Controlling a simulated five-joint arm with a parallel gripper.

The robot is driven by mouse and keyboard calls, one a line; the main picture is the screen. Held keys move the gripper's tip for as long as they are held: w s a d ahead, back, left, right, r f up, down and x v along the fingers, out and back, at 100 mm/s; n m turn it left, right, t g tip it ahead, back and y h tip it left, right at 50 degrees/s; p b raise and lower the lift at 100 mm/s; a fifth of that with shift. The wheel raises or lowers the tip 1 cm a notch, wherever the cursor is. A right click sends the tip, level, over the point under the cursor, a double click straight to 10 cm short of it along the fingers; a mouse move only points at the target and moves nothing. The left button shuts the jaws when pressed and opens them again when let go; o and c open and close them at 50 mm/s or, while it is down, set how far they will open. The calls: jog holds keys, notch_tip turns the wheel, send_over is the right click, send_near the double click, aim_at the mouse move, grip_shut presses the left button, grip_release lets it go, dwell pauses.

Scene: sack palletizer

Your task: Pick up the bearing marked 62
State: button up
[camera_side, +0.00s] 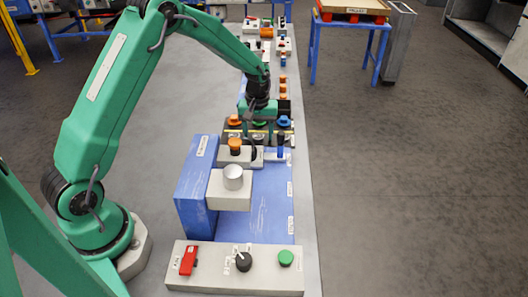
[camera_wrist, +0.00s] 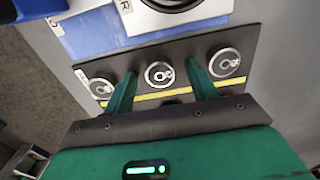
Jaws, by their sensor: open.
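Several round grey bearings sit in a row on a dark board (camera_wrist: 191,58) in the wrist view: a left one (camera_wrist: 101,88), a middle one (camera_wrist: 159,74) and a right one (camera_wrist: 224,63). Each has marks on its face, too small to read, so I cannot tell which is 62. My gripper (camera_wrist: 162,68) is open and empty, its green fingers on either side of the middle bearing in the picture. Whether they touch it, I cannot tell.
A yellow strip (camera_wrist: 145,98) runs along the board. A blue block (camera_side: 195,185), a grey block with a round cylinder (camera_side: 233,177), and a panel with a red switch, dial and green button (camera_side: 235,269) stand nearer the side camera. An orange knob (camera_side: 235,146) stands close by.

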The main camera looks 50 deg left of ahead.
aim_at(258, 136)
dwell(0.3)
jog(key=c, duration=1.1)
jog(key=shift+r, duration=0.1)
notch_tip(258, 136, up, 10)
jog(key=shift+f, duration=0.1)
jog(key=shift+s+d, duration=0.1)
dwell(0.3)
